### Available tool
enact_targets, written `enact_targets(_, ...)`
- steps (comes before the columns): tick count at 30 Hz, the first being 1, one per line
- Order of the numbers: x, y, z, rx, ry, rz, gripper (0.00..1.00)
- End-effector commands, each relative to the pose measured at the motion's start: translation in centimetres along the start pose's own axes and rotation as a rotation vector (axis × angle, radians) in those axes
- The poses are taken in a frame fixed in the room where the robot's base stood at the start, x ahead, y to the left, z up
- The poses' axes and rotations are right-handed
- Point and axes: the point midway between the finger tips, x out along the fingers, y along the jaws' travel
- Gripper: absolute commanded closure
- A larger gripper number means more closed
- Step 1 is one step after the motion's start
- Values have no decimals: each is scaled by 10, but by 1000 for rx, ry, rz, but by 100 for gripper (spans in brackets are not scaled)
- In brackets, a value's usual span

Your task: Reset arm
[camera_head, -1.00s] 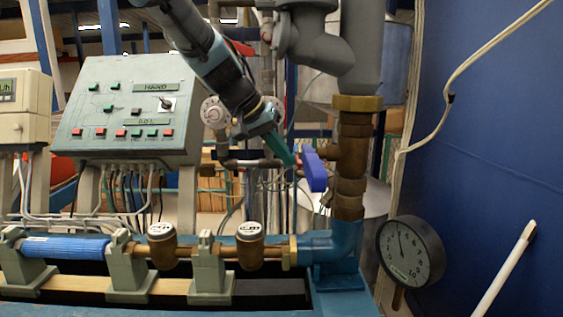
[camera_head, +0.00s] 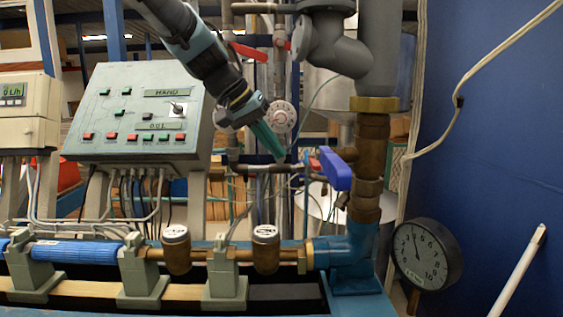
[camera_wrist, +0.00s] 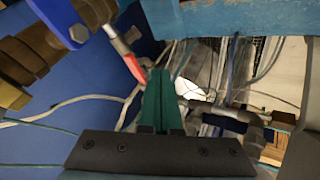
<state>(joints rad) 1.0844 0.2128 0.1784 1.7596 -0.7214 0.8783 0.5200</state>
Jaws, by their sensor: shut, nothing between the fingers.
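My gripper (camera_head: 279,154) hangs in the air near the middle of the camera_head view, its green fingers pointing down and to the right. The fingers are shut with nothing between them. In the wrist view the green fingers (camera_wrist: 157,98) lie side by side. The blue valve handle (camera_head: 336,169) is right of the fingertips, with a visible gap between them in the picture. It is on the vertical brass pipe fitting (camera_head: 371,150).
A control panel (camera_head: 135,112) with several buttons stands at the left. Pipes and a red-handled valve (camera_head: 247,51) are behind my arm. A row of pipe fittings with two round meters (camera_head: 176,250) runs along the front. A gauge (camera_head: 427,254) is at the lower right.

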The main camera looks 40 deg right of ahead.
Motion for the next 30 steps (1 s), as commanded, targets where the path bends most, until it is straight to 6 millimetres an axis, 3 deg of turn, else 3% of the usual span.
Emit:
enact_targets(6, -35, 3, 4, 2, 3, -1, 100)
enact_targets(12, -58, 6, 6, 1, 1, -1, 100)
enact_targets(22, -64, 2, 8, -8, 0, -8, 100)
enact_targets(26, -64, -35, 21, -75, 3, -67, 100)
enact_targets(30, -69, -116, 59, -221, 10, -202, 100)
